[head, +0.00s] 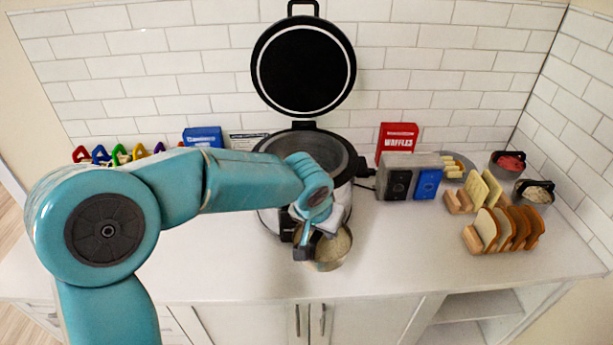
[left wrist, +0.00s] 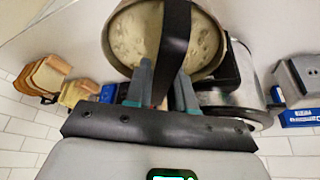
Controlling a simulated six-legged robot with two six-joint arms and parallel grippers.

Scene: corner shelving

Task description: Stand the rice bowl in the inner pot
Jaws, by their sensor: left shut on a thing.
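The rice bowl (head: 334,251), a metal bowl with pale rice in it, hangs in front of the cooker above the counter. In the left wrist view the rice bowl (left wrist: 128,40) has a black strap handle arching over it. My right gripper is not in view.
Right of the cooker are a toaster (head: 397,180), a red waffles box (head: 396,138), bread racks (head: 503,229) and two handled bowls, one (head: 507,165) with red contents. A blue box (head: 203,137) and colored triangular pieces (head: 120,155) are at the left. The front counter is clear.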

